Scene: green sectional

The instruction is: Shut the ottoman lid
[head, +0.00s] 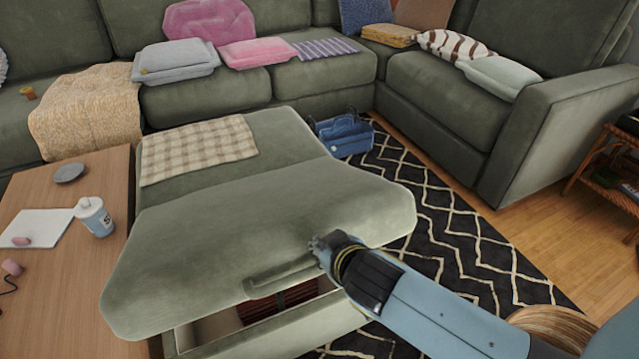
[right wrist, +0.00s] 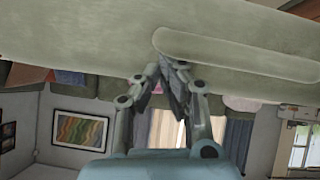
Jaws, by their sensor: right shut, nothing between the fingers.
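The green ottoman's lid (head: 240,215) is partly raised at its near edge, with a dark gap below it. A handle strip (head: 285,281) runs along the lid's near edge. The ottoman box (head: 270,325) shows below, with something reddish-brown (head: 285,302) inside. My right gripper (head: 318,246) is shut and empty, at the lid's near edge beside the right end of the handle. In the right wrist view the gripper (right wrist: 163,75) lies close to the lid (right wrist: 90,35) and its handle strip (right wrist: 240,55); contact is unclear. My left gripper is not in view.
A checked cloth (head: 200,148) lies on the ottoman's flat far part. The green sectional (head: 440,105) is behind, and a blue bag (head: 345,136) sits on the patterned rug (head: 450,230).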

